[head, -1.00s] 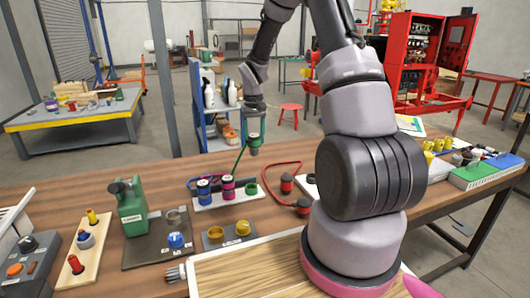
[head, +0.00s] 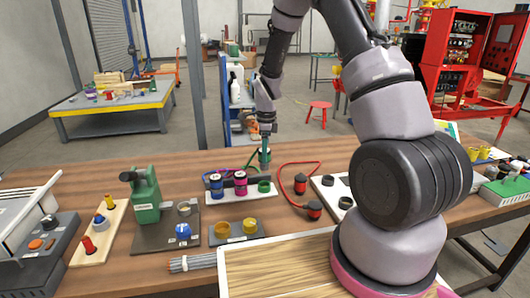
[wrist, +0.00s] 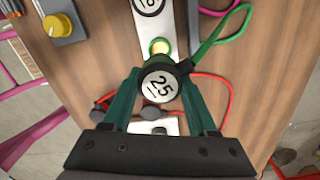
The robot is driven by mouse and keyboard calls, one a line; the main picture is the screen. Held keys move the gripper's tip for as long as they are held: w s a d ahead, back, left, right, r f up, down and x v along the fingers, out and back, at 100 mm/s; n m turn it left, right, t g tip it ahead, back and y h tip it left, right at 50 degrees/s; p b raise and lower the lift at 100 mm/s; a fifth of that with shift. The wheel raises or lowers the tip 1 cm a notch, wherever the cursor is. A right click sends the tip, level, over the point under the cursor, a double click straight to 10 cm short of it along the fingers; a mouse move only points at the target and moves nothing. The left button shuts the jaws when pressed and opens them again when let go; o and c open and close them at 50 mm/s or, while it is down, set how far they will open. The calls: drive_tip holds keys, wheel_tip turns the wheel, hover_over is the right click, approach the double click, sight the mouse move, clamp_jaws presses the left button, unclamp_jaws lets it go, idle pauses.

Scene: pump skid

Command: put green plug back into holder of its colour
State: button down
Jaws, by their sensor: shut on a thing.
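My gripper (head: 266,132) is shut on the green plug (head: 265,152) and holds it roughly upright above the bench. In the wrist view the plug's round cap (wrist: 158,86), marked 25, sits between my two fingers, with a green cable running off to the right. The green holder (head: 265,187) is an empty ring at the right end of a white strip (head: 229,198). In the head view the plug appears above this ring, with a small gap. A blue plug (head: 216,186) and a magenta plug (head: 240,183) stand on the same strip.
A red cable links two red-and-black plugs (head: 300,184) on the bench right of the strip. A green pump-like item (head: 146,195) stands left.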

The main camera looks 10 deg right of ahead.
drive_tip(key=shift+f, duration=2.6)
drive_tip(key=shift+f, duration=1.7)
drive_tip(key=shift+c, duration=0.5)
unclamp_jaws()
wheel_tip(320, 180, up, 11)
drive_tip(key=shift+d+f, duration=0.1)
